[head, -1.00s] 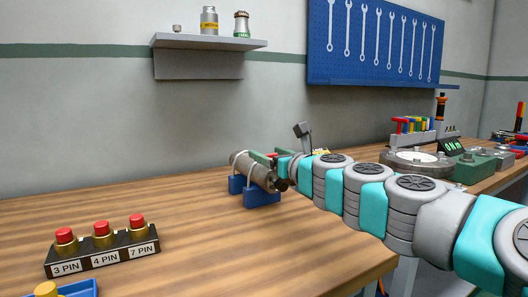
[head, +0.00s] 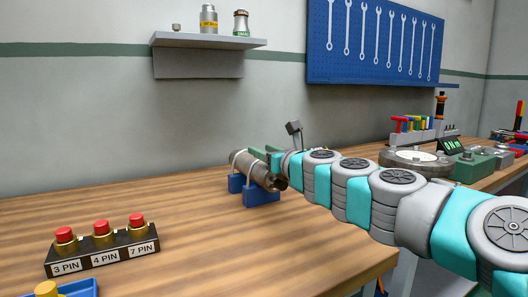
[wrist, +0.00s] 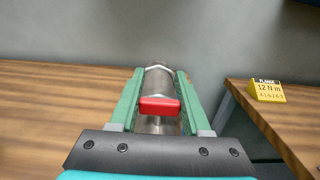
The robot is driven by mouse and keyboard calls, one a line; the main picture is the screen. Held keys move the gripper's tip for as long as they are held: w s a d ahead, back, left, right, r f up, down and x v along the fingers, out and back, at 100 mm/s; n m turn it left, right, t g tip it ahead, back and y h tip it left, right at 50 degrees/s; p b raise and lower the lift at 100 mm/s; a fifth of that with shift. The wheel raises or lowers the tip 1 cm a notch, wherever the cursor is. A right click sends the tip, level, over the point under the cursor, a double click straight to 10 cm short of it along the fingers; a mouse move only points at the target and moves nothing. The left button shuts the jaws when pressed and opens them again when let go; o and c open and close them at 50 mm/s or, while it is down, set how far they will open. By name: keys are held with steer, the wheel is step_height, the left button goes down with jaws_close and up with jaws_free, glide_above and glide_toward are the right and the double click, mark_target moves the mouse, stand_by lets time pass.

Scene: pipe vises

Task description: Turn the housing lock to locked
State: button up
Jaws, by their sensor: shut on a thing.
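The metal housing (head: 262,172) is a grey cylinder lying in a blue cradle (head: 262,196) on the wooden bench. In the wrist view the metal cylinder (wrist: 158,82) lies between my green fingers. A red bar (wrist: 159,106), which looks like the housing lock's handle, crosses it between the fingers. My gripper (wrist: 160,72) is shut around the lock; the exact contact is hard to see. In the head view my gripper (head: 270,152) reaches in from the right, at the housing's upper side. The red bar is hidden there, and no lock marking can be read.
A block with red buttons (head: 102,240) stands at the bench's front left. A shelf (head: 205,42) hangs on the wall behind. A second bench at right carries a round fixture (head: 414,160) and a yellow sign (wrist: 267,90).

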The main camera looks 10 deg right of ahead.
jaws_close()
